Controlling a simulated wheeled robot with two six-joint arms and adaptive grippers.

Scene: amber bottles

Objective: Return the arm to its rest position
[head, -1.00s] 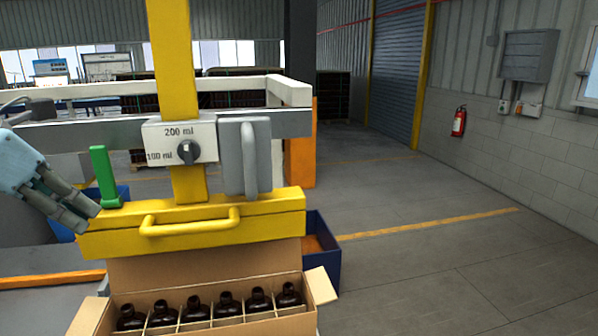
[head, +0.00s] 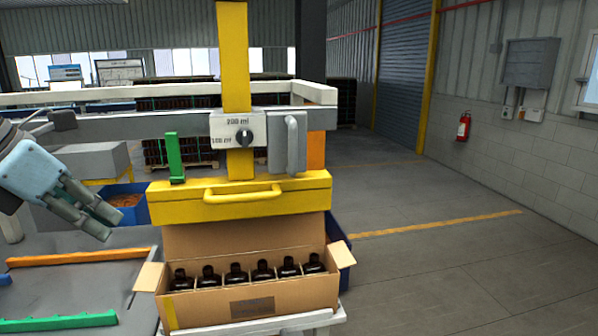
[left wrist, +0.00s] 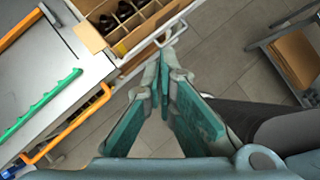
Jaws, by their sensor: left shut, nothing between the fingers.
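My left gripper (head: 112,225) is at the left of the head view, its grey fingers closed and pointing down to the right. It is empty and hangs in the air to the left of the yellow press head. In the left wrist view the closed fingertips (left wrist: 160,62) show with nothing between them. The open cardboard box (head: 238,308) with several dark amber bottles (head: 237,276) stands below the yellow head. The box's corner (left wrist: 92,35) shows at the top of the left wrist view. My right gripper is not in view.
The yellow head (head: 300,197) carries a green lever (head: 174,158), a volume dial (head: 244,137) and a grey handle (head: 291,142). An orange rail (head: 80,257) and a green toothed rail (head: 70,321) lie on the left table. Blue bins stand behind. The floor at right is clear.

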